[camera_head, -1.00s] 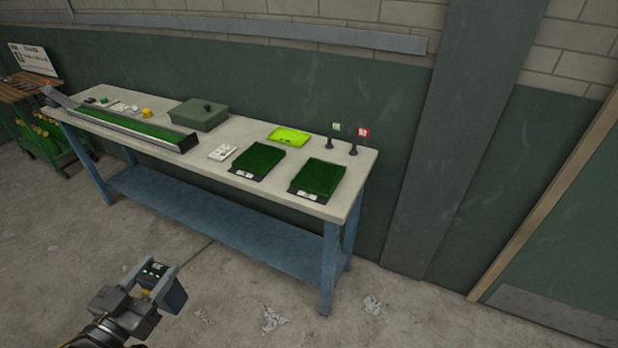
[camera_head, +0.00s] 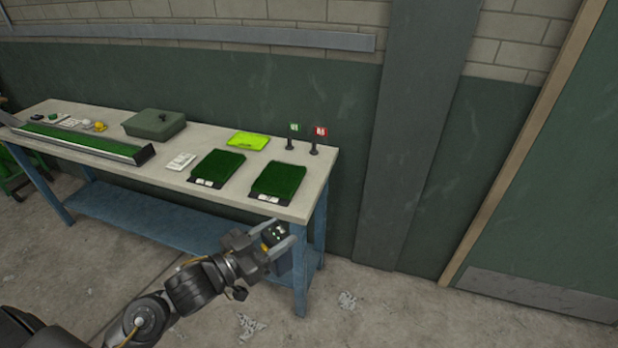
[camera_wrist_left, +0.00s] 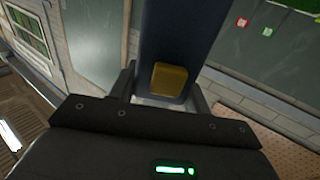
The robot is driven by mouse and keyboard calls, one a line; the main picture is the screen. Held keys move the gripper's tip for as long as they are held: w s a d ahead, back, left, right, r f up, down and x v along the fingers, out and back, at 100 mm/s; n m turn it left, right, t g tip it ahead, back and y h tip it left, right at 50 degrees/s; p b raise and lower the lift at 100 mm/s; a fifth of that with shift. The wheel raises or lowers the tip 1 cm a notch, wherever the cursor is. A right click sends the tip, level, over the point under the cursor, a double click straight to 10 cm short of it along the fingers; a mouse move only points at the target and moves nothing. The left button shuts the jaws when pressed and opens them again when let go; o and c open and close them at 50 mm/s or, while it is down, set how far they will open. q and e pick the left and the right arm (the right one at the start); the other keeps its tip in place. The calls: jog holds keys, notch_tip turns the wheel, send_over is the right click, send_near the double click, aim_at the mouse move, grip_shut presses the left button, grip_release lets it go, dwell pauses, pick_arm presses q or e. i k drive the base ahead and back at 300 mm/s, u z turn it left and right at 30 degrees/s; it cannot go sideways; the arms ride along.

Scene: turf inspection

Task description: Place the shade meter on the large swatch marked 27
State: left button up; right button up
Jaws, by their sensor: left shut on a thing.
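My left gripper (camera_head: 280,246) is shut on a small dark device with green lights, the shade meter (camera_head: 273,233). It is held in front of the table's right front corner, clear of the top. In the left wrist view a dark body with a yellow patch (camera_wrist_left: 170,80) sits between the fingers. Two large green turf swatches lie on the table, a left one (camera_head: 217,165) and a right one (camera_head: 278,179). Each has small white labels at its front edge, too small to read, so I cannot tell which is 27. My right gripper is not in view.
The table (camera_head: 320,165) also holds a white card (camera_head: 181,161), a bright yellow-green tray (camera_head: 248,141), a grey-green box (camera_head: 154,124), a long turf trough (camera_head: 80,141) and two small flags, green (camera_head: 293,128) and red (camera_head: 320,133). The floor at right is clear except for scraps.

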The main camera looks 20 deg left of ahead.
aim_at(280, 175)
jog(key=z, duration=0.05)
jog(key=i, duration=1)
jog(key=u, duration=0.05)
